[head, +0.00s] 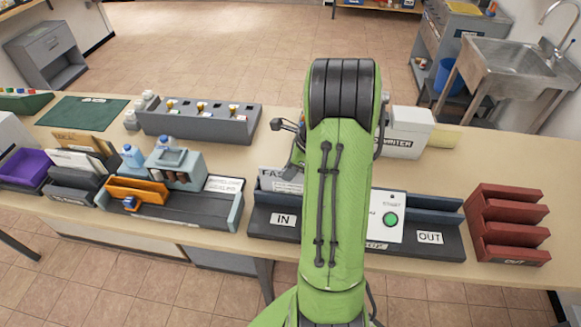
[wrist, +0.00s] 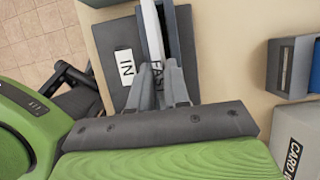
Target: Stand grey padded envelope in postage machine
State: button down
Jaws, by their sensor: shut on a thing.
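My gripper (wrist: 160,82) is shut on a pale, thin thing standing on edge, which I take to be the grey padded envelope (wrist: 152,32). In the head view a light grey upright panel with "FAS" lettering (head: 278,181), apparently the envelope, shows beside my gripper (head: 293,166). It stands at the IN side of the postage machine (head: 452,238), close behind the IN label (head: 284,220). In the wrist view it lines up with the dark slot (wrist: 174,32). My arm hides part of the machine and envelope. Whether the envelope's bottom touches the slot floor cannot be told.
A green button (head: 390,219) is on the machine's white front. Red OUT racks (head: 508,235) stand at right. A grey tray with an orange holder (head: 137,192) is at left. A white box (head: 410,132) and grey dispenser (head: 200,122) stand behind.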

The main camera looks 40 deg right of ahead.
jog(key=shift+f+b, duration=0.3)
jog(key=shift+f, duration=0.5)
jog(key=c, duration=1)
grip_release()
jog(key=shift+r, duration=0.1)
notch_tip(320, 180, up, 7)
jog(key=p, duration=0.7)
jog(key=shift+r+p, duration=0.1)
jog(key=shift+p, duration=0.3)
